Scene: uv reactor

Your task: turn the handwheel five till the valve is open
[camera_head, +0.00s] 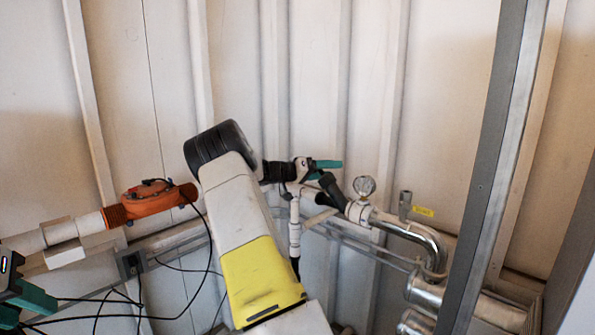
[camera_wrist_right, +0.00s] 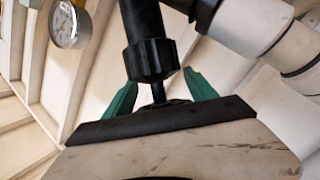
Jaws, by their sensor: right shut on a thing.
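The handwheel (camera_wrist_right: 152,60) appears as a black ribbed knob on a black pipe fitting in the right wrist view. My right gripper (camera_wrist_right: 160,92) has its green fingers on either side of the knob's lower end and is shut on it. In the head view, my right gripper (camera_head: 320,168) reaches the black fitting (camera_head: 332,190) left of the pressure gauge; the knob itself is hard to make out there. The valve's inside is hidden, so I cannot tell how far open it is. My left gripper (camera_head: 32,299) is partly visible at the lower left, away from the pipes; its fingertips are unclear.
The pressure gauge (camera_head: 364,186) stands on the pipe right of my right gripper. Silver bent pipes (camera_head: 425,240) run at right behind a grey upright post (camera_head: 497,150). An orange fitting (camera_head: 148,197) with black cables lies on the white pipe at left. The panelled wall is close behind.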

